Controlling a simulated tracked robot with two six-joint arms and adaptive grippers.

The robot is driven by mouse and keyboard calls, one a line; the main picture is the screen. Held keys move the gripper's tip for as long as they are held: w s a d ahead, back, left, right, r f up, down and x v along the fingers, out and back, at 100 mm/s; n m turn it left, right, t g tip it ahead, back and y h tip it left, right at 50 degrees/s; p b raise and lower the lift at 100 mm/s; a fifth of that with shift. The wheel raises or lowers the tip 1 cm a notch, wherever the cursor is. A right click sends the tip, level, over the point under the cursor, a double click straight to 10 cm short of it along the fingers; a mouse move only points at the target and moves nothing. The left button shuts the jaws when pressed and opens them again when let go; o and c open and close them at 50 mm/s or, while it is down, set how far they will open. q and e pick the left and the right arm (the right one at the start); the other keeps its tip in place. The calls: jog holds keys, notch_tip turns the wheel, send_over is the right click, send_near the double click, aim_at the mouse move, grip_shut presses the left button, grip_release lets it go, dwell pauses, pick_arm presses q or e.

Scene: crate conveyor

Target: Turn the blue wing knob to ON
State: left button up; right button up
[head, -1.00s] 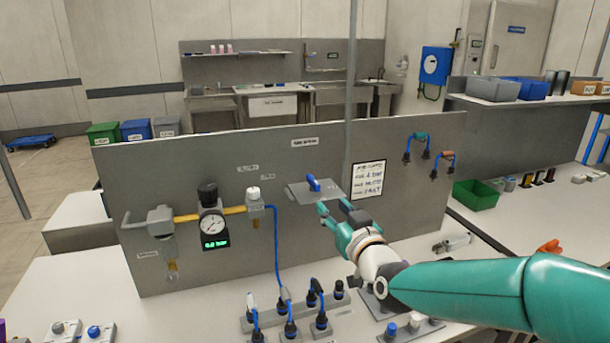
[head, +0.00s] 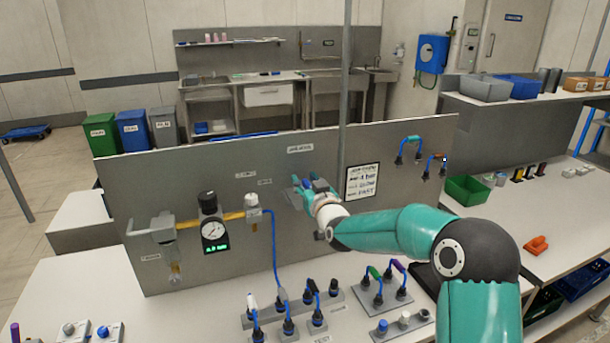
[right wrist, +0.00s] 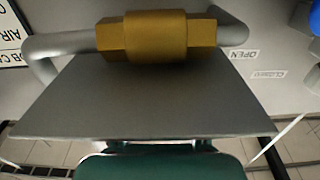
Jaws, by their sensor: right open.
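A blue knob (head: 103,331) sits on a small white block at the front left. Another blue knob (head: 382,326) stands on a grey block at the front. I cannot tell which is the wing knob, and no ON mark is readable. My right gripper (head: 304,184) is open at the grey plate on the upright panel, close to a blue handle mostly hidden by the fingers. Contact cannot be made out. In the right wrist view the grey plate (right wrist: 150,105) covers my fingertips, below a brass valve body (right wrist: 157,36). My left gripper is not in view.
The grey panel (head: 365,145) carries a pressure gauge (head: 213,229) and blue hoses. Plugged connectors (head: 288,326) stand before it. OPEN and CLOSED labels (right wrist: 255,64) show near the valve. A green bin (head: 468,190) stands on the right bench. The front left bench has bare room.

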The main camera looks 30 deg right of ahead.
jog(key=shift+w, duration=0.25)
grip_shut()
dwell(0.3)
